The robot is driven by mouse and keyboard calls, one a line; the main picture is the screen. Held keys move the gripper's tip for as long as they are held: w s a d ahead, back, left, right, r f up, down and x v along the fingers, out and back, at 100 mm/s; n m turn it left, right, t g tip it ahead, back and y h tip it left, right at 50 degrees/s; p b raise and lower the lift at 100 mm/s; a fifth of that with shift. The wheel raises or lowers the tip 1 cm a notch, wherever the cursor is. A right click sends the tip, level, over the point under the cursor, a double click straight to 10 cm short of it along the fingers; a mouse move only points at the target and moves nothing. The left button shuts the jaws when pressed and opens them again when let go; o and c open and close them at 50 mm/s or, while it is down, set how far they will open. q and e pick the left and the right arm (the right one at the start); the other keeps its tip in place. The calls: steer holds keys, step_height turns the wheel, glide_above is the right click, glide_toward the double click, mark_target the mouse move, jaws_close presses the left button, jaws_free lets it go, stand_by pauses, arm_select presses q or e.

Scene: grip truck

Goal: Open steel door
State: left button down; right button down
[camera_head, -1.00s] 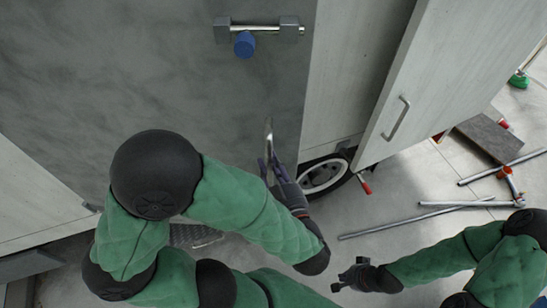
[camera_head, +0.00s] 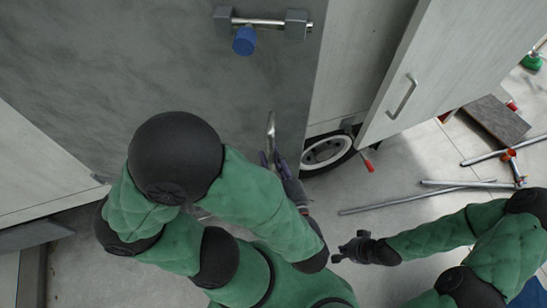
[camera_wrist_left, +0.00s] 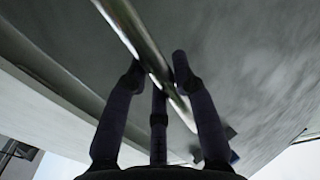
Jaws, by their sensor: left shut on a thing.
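The dark grey steel door (camera_head: 120,70) fills the upper left of the head view. A metal latch bar (camera_head: 265,21) with a blue knob (camera_head: 244,40) is near its top. A slim metal handle (camera_head: 271,125) is near its right edge. My left gripper (camera_head: 273,160) is shut on the lower part of this handle. In the left wrist view, the handle (camera_wrist_left: 135,35) runs diagonally between the dark fingers (camera_wrist_left: 157,78). My right gripper (camera_head: 352,246) is empty, away from the door above the floor, with its fingers apart.
A pale cabinet door (camera_head: 440,60) with its own handle (camera_head: 401,97) stands out at right. A wheel (camera_head: 327,152) shows below the truck body. Metal pipes (camera_head: 400,203) and a dark board (camera_head: 497,119) lie on the floor at right.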

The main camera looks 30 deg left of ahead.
arm_select(q)
steer(key=s+d+p, duration=0.1)
steer(key=s, duration=0.5)
steer(key=shift+s+d+p, duration=0.25)
steer(key=shift+d+p, duration=0.1)
steer(key=shift+r, duration=0.1)
steer(key=c, duration=1.2)
jaws_free()
steer(key=shift+o, duration=0.2)
steer(key=shift+a, duration=0.2)
steer(key=shift+d, duration=0.1)
